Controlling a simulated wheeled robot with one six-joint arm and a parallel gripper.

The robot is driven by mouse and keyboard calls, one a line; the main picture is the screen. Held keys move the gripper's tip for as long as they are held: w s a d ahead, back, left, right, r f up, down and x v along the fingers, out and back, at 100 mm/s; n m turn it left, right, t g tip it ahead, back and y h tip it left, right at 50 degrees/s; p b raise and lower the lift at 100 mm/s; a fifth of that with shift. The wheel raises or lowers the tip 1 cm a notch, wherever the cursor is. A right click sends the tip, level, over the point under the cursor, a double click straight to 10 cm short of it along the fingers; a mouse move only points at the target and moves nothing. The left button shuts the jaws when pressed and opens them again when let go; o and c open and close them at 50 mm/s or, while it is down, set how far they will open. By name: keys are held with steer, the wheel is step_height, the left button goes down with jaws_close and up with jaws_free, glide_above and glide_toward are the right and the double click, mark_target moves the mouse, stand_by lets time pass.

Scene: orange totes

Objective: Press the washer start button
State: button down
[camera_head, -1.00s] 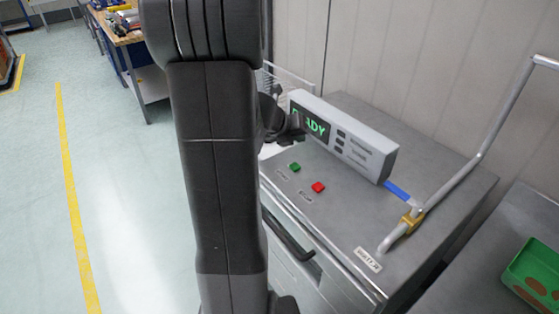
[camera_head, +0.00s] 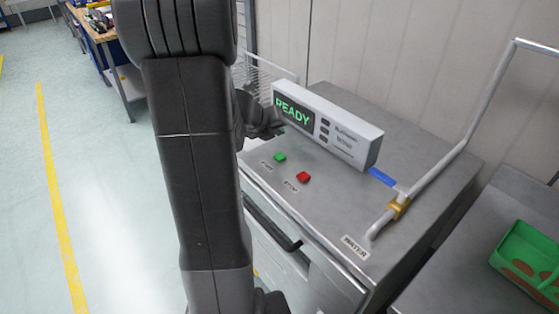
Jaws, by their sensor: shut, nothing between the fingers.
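The washer (camera_head: 385,165) is a grey metal unit with a flat top. A green button (camera_head: 280,157), beside a small label, and a red button (camera_head: 303,177), labelled STOP, sit near its front edge. A grey display box (camera_head: 350,138) stands behind them and reads READY in green. My gripper (camera_head: 279,127) is shut and empty. In the picture it shows above the green button and in front of the display's left end, apart from the button. My arm hides part of the washer's left side.
A bent metal pipe (camera_head: 465,140) with a brass fitting (camera_head: 399,207) and blue lever (camera_head: 382,177) rises at the washer's right, by a WATER label. A black handle (camera_head: 272,222) is on the front. A green tray (camera_head: 530,255) lies on the right counter. The floor at left is clear.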

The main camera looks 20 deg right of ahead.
mark_target(278, 158)
steer(key=shift+f+b, duration=2.7)
steer(key=shift+f, duration=0.5)
steer(key=shift+f+b, duration=0.3)
steer(key=shift+f, duration=0.1)
steer(key=shift+f+b, duration=0.4)
steer(key=shift+f, duration=0.1)
steer(key=shift+r, duration=0.1)
steer(key=shift+r+p, duration=0.85)
steer(key=shift+p, duration=0.05)
step_height(278, 158, up, 5)
steer(key=p, duration=0.5)
steer(key=shift+r, duration=0.1)
